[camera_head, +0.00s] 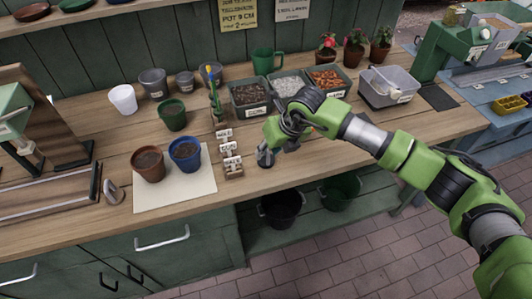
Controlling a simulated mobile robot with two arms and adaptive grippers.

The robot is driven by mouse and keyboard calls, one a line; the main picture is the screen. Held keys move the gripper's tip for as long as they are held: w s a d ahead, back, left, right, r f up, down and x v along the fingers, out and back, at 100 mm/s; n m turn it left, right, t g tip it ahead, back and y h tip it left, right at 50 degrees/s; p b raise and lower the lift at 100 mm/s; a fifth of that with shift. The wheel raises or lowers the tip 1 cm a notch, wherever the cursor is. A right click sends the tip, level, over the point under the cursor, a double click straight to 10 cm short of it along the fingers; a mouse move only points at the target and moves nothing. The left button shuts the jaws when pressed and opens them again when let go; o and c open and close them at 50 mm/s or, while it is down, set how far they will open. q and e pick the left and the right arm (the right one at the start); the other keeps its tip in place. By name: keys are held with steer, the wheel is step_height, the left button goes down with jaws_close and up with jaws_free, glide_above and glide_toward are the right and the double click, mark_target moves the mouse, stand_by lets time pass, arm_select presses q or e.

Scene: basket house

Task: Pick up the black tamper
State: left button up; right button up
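A small dark grey-black object that looks like the tamper (265,157) stands on the wooden bench near its front edge. My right gripper (274,138) comes in from the right and is right over it. The gripper's wrist and fingers overlap the object's upper part in this view, so I cannot tell whether they touch it or how far the fingers are apart. My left gripper is not in view.
Small wooden label stands (231,165) are just left of the gripper. A white sheet (203,192) holds a brown pot (148,164) and a blue pot (185,154). Open trays of soil (250,112) and pebbles stand behind. A small grey metal piece (113,192) lies at left.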

steer(key=shift+w+a+f, duration=0.15)
steer(key=shift+f, duration=0.3)
jaws_close()
